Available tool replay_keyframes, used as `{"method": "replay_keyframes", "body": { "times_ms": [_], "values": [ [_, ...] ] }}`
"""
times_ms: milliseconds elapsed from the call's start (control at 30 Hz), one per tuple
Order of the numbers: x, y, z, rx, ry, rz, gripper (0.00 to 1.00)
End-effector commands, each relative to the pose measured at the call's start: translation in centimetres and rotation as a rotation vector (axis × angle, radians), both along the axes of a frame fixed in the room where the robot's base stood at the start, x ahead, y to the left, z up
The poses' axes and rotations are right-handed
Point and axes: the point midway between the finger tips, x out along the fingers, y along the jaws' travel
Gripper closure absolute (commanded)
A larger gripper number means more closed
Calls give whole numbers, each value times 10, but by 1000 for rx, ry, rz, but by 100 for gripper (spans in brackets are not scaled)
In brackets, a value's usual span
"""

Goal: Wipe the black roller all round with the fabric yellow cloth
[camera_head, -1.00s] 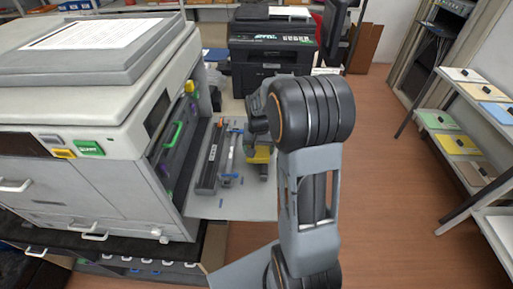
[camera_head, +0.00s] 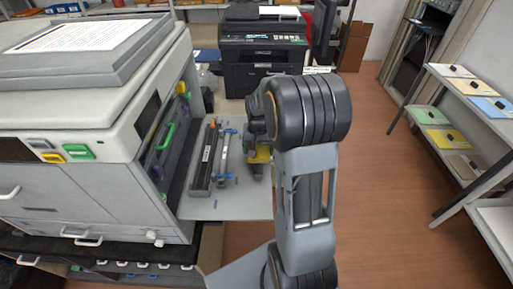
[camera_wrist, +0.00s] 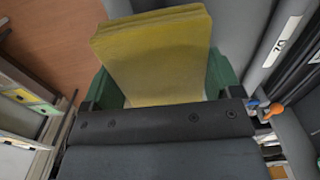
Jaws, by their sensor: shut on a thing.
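The yellow cloth (camera_wrist: 155,55) looks like a flat folded pad and fills the upper middle of the wrist view. My gripper (camera_wrist: 160,85), with green fingers on either side, is shut on it. In the head view the cloth (camera_head: 258,157) shows below my wrist, to the right of the parts on a grey tray (camera_head: 235,208). A slim roller with blue ends (camera_head: 224,160) lies on the tray beside a longer dark cartridge (camera_head: 203,165) with a white label; I cannot tell for sure that it is the black roller. The cloth looks apart from it.
A large printer (camera_head: 70,190) with an open side, showing a green handle, stands left of the tray. A black printer (camera_head: 262,50) stands behind. A shelf (camera_head: 470,95) with coloured items is at the right. The floor (camera_head: 390,190) between is clear.

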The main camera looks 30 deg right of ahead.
Motion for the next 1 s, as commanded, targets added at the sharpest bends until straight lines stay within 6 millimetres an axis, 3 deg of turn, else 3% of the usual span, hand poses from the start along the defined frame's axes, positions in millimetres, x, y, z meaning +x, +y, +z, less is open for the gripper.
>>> {"method": "replay_keyframes", "body": {
  "times_ms": [1000],
  "values": [
    [-13,-20,2,1,6,-1,35]
  ]
}}
